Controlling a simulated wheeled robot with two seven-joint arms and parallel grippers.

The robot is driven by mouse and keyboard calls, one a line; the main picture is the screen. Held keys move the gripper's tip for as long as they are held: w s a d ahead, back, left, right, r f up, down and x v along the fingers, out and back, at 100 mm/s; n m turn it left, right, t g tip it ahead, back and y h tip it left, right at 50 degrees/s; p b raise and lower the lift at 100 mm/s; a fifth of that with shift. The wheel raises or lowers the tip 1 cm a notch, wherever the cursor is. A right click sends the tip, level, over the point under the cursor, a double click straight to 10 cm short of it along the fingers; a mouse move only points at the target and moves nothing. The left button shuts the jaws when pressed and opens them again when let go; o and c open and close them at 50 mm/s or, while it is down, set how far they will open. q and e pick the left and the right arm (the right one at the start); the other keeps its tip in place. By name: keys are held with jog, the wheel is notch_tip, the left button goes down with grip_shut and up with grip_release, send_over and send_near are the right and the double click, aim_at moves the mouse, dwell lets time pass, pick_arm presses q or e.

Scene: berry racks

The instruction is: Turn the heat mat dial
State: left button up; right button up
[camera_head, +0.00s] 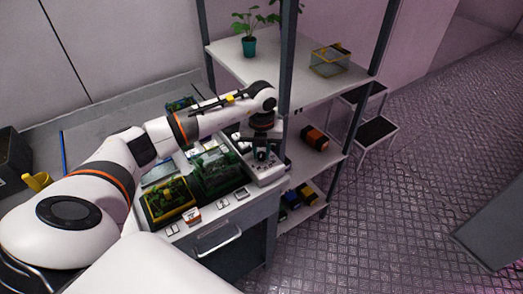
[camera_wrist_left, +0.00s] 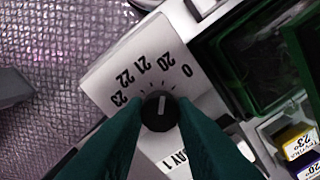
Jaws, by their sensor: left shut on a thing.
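The heat mat dial (camera_wrist_left: 160,111) is a small round black knob with a white pointer line. It sits on a white control panel (camera_wrist_left: 112,78) printed with 0, 20, 21, 22 and 23. In the head view my left gripper (camera_head: 262,152) points down over the white control box (camera_head: 266,174) at the bench's right end. The dial is hidden there. My right gripper is not in view.
Planted trays, one with a yellow rim (camera_head: 170,201) and one dark green (camera_head: 218,174), stand left of the control box. Small white label cards lie along the bench front. A shelf rack (camera_head: 285,84) with a potted plant (camera_head: 248,46) stands just right and behind.

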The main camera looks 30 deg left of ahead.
aim_at(262, 154)
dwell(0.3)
pick_arm(q)
jog(key=o, duration=1)
jog(key=shift+r, duration=0.55)
notch_tip(262, 154, up, 11)
jog(key=b, duration=0.3)
